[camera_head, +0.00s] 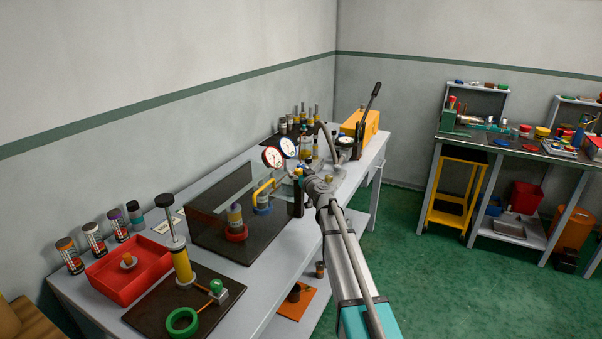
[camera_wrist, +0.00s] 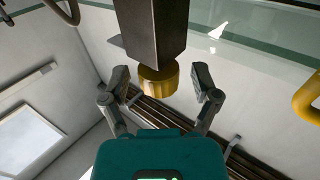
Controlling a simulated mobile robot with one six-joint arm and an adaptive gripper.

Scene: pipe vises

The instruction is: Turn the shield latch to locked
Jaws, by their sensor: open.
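The shield (camera_head: 225,217) is a dark see-through panel on the bench in the head view, with a yellow handle (camera_head: 264,188). Part of that handle shows at the right edge of the wrist view (camera_wrist: 308,97). In the wrist view a brass-coloured knob (camera_wrist: 157,82), seemingly the latch, sits at the end of a dark block (camera_wrist: 152,30). My gripper (camera_wrist: 161,76) is open, one finger on each side of the knob, with visible gaps and no clear contact. In the head view my arm hides the latch; its locked or unlocked position cannot be told.
Two gauges (camera_head: 280,153) stand behind the shield, close to my arm. A yellow hand pump (camera_head: 182,262) and a red tray (camera_head: 130,267) are at the bench's near left. An orange box (camera_head: 362,127) is at the far end. Green floor is open to the right.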

